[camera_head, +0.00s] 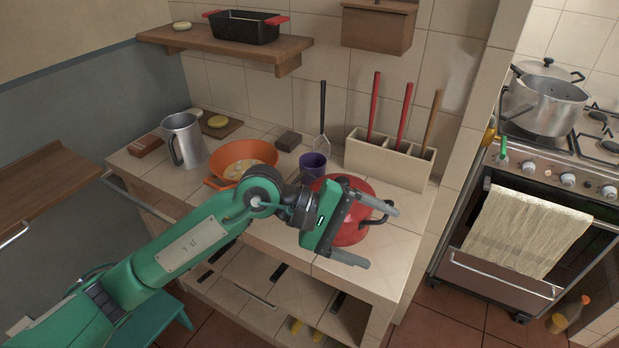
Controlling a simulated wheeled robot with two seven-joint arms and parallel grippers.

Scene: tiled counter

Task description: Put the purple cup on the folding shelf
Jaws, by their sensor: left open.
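The purple cup (312,164) stands on the tiled counter, behind my left gripper, with its lower part partly hidden by my arm. My left gripper (381,235) is open and empty, in front of and right of the cup, its fingers pointing right. It is over the counter's front right part and overlaps the red pot in the picture. A wooden board with a metal bar below it (42,182), at the left edge, looks like the folding shelf; its visible top is bare. My right gripper is out of view.
A red pot (351,231) is beside the cup. An orange pan (246,152), a metal jug (184,139) and a beige utensil holder (388,163) also stand on the counter. A wall shelf (222,40) holds a black dish (245,27). The stove is at right.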

